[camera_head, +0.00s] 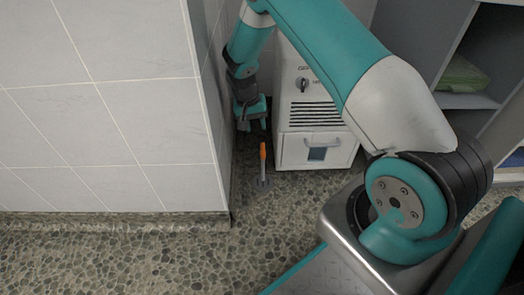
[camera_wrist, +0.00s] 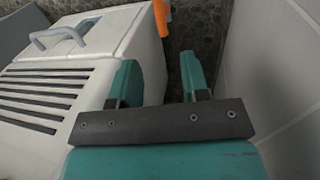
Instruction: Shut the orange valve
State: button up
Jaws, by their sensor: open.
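The orange valve (camera_head: 263,151) stands low near the floor, just left of the white machine's front corner. Its orange handle is upright on a grey stem and base. In the wrist view only part of the orange handle (camera_wrist: 162,17) shows at the top, partly hidden behind the machine's edge. My gripper (camera_head: 251,125) hangs in the gap between the tiled wall and the machine, above and behind the valve. In the wrist view my gripper (camera_wrist: 160,78) has its two teal fingers apart with nothing between them. The handle lies beyond the fingertips, not touching them.
The white machine (camera_head: 294,151) with a dial, vents and a grey-handled drawer (camera_head: 320,143) stands right of the gap. A tiled wall (camera_head: 110,110) bounds the left. A grey shelf unit (camera_head: 467,101) holds a green folded towel (camera_head: 460,76). Pebbled floor (camera_head: 180,260) in front is clear.

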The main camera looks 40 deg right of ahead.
aim_at(263, 148)
jog(key=f+b, duration=0.1)
jog(key=f, duration=0.2)
jog(key=d+f+b, duration=0.1)
jog(key=f+b, duration=0.1)
jog(key=f, duration=0.2)
jog(key=s+f+b, duration=0.1)
jog(key=f+b, duration=0.1)
jog(key=f, duration=0.2)
jog(key=shift+s+d, duration=0.1)
jog(key=shift+d, duration=0.3)
grip_shut()
